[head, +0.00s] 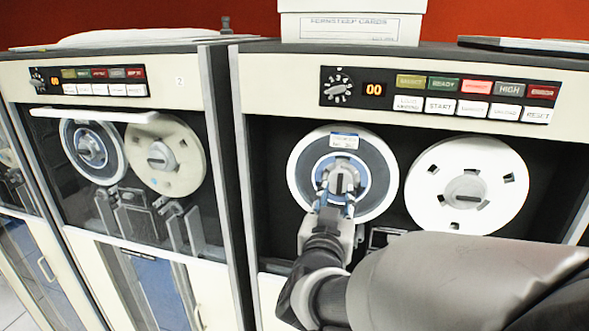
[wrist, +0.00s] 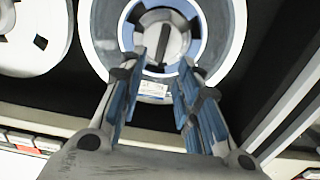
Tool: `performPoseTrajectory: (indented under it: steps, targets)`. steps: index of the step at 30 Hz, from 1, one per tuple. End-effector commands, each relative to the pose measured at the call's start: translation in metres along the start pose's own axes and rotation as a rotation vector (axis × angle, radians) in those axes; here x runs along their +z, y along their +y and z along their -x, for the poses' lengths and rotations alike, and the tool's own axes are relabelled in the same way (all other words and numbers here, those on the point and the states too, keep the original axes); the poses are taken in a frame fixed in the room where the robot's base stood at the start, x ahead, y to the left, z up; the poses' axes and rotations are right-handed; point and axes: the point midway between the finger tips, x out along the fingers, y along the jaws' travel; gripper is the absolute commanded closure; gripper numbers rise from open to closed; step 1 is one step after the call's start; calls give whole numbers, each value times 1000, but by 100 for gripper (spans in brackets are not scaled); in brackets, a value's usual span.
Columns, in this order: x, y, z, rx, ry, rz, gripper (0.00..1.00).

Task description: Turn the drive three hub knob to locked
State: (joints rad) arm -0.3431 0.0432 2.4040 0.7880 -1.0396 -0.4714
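The hub knob (head: 343,181) sits at the centre of the left reel (head: 300,172) on the right-hand tape drive. It is a grey disc with a raised bar, which stands close to upright in the head view. In the wrist view the hub knob (wrist: 164,42) shows its bar tilted slightly. My gripper (head: 335,207) is in front of the hub. In the wrist view my gripper (wrist: 163,66) has its blue-padded fingers apart, on either side of the hub's lower edge, with a gap between. Contact with the knob cannot be told. No drive number shows on this drive.
A white reel (head: 432,164) is mounted right of the hub. Above are a button panel (head: 470,88) and a dial (head: 337,88). The drive marked 2 (head: 180,81) stands to the left with two reels. A card box (head: 352,27) sits on top.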

Motion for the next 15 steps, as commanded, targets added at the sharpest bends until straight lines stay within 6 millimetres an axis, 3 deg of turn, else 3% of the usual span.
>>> performPoseTrajectory:
  steps: [6, 15]
  targets:
    - [1, 1, -42, 2, -2, 1, 69]
    - [0, 0, -63, 0, 0, 0, 69]
